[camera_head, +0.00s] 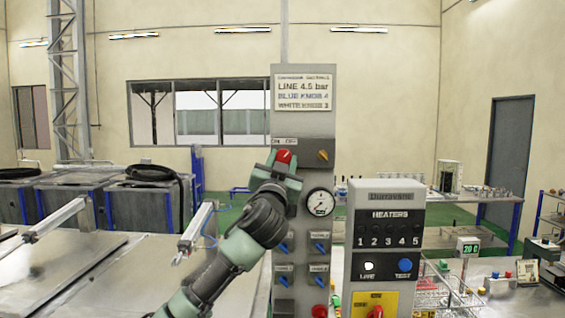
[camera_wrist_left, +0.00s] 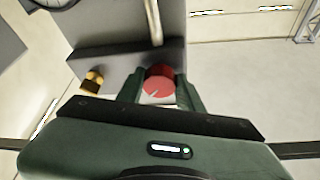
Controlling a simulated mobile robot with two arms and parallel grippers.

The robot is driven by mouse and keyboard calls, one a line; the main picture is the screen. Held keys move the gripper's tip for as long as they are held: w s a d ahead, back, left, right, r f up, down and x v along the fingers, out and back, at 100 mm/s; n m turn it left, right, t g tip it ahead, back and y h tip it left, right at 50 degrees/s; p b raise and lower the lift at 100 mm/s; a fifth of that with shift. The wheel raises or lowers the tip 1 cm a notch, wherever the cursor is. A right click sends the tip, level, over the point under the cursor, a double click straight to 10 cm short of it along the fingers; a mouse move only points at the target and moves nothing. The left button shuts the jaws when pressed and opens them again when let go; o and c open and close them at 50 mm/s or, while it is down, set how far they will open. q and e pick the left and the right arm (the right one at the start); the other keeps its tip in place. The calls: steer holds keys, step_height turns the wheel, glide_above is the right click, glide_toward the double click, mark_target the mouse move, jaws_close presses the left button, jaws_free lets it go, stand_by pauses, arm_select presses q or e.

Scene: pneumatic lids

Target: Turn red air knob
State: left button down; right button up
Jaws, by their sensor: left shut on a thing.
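The red air knob (camera_head: 284,156) is on the upper left of the tall grey control panel (camera_head: 341,132), under an on/off label. My left gripper (camera_head: 279,165) is at the knob with its fingers on either side of it. In the left wrist view the red knob (camera_wrist_left: 158,79) sits between the two fingers of my left gripper (camera_wrist_left: 160,92), which is shut on it. A pale pointer mark shows on the knob's face. My right gripper is in neither view.
An orange-yellow knob (camera_head: 322,155) is just right of the red one. A pressure gauge (camera_head: 320,202) and several blue knobs are lower on the panel. A heaters box (camera_head: 384,197) stands to the right. Metal tanks (camera_head: 100,203) and flat lids (camera_head: 95,270) fill the left.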

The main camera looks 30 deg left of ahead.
arm_select(q)
steer(key=n+y+b, duration=0.1)
steer(key=n+b, duration=0.2)
steer(key=n+g+y+b, duration=0.1)
steer(key=n+y+b, duration=0.1)
steer(key=n+b, duration=0.1)
steer(key=n+g+y+b, duration=0.1)
steer(key=n+b, duration=0.2)
steer(key=shift+w+d+f+b, duration=0.2)
steer(key=shift+d+f+b, duration=0.1)
steer(key=n+g+y+b, duration=0.1)
steer(key=n, duration=0.1)
steer(key=shift+r+n, duration=0.15)
steer(key=shift+n, duration=0.25)
steer(key=n, duration=0.1)
steer(key=n+g+y, duration=0.1)
steer(key=shift+d+r+n+g, duration=0.1)
steer(key=shift+r+n+g, duration=0.05)
steer(key=shift+n+g, duration=0.15)
steer(key=shift+r+n+g+y, duration=0.15)
steer(key=shift+n+g+y, duration=0.25)
steer(key=shift+n, duration=0.8)
steer(key=n+g+p, duration=0.1)
steer(key=n+g, duration=0.1)
steer(key=n, duration=0.2)
steer(key=shift+r+p, duration=0.15)
steer(key=shift+p, duration=0.2)
steer(key=shift+n+g+p, duration=0.6)
steer(key=shift+n+p, duration=0.15)
steer(key=shift+n, duration=0.75)
